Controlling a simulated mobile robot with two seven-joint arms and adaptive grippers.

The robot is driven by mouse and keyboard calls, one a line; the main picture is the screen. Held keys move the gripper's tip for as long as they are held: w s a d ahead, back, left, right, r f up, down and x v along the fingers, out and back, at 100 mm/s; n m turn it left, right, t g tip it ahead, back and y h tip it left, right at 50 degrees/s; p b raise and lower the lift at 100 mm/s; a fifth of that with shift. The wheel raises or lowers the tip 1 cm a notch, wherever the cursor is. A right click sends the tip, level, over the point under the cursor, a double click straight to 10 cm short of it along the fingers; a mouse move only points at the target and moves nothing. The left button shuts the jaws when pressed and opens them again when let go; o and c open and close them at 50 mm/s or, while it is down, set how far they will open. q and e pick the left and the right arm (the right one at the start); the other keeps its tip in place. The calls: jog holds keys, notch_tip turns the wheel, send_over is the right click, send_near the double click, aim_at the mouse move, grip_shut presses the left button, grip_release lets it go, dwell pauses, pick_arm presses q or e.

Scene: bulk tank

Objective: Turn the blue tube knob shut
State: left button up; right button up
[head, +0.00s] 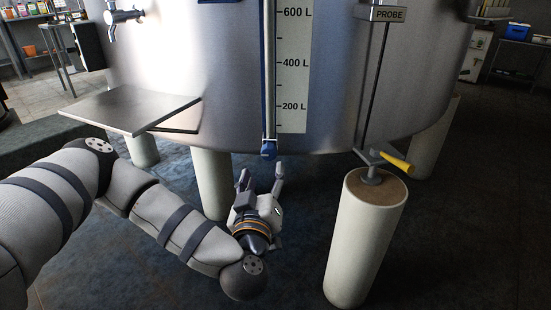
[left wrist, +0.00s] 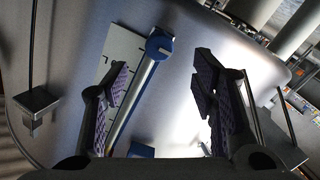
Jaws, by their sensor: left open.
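The blue tube knob (head: 268,150) sits at the foot of the thin clear tube (head: 269,80) on the front of the steel tank. My left gripper (head: 261,174) is open and empty, just below the knob in the head view, with its fingers pointing up toward it. In the left wrist view the picture is upside down, and the knob (left wrist: 160,44) shows beyond the fingertips, between the two fingers. No contact is visible. My right gripper is not in view.
A white litre scale (head: 294,70) stands beside the tube. To the right, a probe rod (head: 377,90) hangs above a pale pillar (head: 358,235), near a yellow handle (head: 396,161). A metal shelf (head: 130,107) juts out at left, above my left arm. Tank legs (head: 210,180) stand behind.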

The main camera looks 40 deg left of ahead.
aim_at(269, 155)
pick_arm(q)
jog(key=b+x, duration=0.1)
jog(key=x, duration=0.8)
jog(key=shift+w+a+b, duration=0.15)
jog(key=shift+w+b, duration=0.05)
jog(key=shift+b, duration=0.1)
jog(key=shift+c, duration=0.6)
jog(key=c, duration=1.1)
